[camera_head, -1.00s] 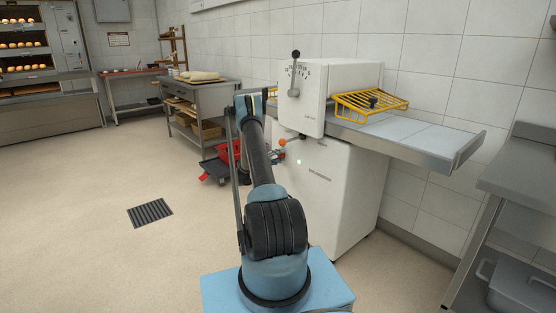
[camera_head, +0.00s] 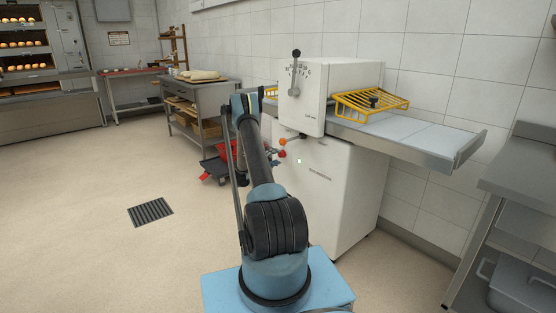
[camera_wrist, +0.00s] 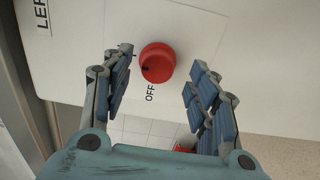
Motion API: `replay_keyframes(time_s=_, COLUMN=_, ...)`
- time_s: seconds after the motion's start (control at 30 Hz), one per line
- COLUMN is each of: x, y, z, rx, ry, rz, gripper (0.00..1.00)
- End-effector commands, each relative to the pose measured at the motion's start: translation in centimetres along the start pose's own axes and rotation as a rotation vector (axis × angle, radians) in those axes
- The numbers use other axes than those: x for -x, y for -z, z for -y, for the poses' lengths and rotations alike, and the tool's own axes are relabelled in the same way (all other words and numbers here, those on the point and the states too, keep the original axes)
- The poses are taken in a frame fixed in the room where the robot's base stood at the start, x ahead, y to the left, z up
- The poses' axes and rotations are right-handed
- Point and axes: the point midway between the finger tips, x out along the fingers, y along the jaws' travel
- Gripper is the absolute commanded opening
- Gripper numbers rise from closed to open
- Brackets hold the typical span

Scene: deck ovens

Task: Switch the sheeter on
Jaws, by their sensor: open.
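The sheeter (camera_head: 343,190) is a white machine against the tiled wall. In the wrist view its white panel (camera_wrist: 235,25) carries a round red knob (camera_wrist: 157,63) with a dark mark at its left edge. The word OFF (camera_wrist: 150,93) is printed below the knob, sideways. My gripper (camera_wrist: 160,66) is open, with one blue-padded finger on each side of the knob and gaps between. I cannot tell how far the fingertips are from the panel. In the head view my gripper is small and mostly hidden beside the sheeter's left side.
A black-knobbed lever (camera_head: 295,72), a yellow guard (camera_head: 370,102) and a conveyor table (camera_head: 410,139) are higher up. The left floor is clear.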

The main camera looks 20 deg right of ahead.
Motion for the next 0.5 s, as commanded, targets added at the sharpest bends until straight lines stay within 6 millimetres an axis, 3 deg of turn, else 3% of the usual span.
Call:
replay_keyframes(time_s=0.3, x=6.2, y=0.1, z=0.1, rx=0.0, ry=0.001, rz=-0.002, gripper=0.54)
replay_keyframes(time_s=0.5, x=8.4, y=0.1, z=0.1, rx=0.0, ry=0.001, rz=-0.001, gripper=0.54)
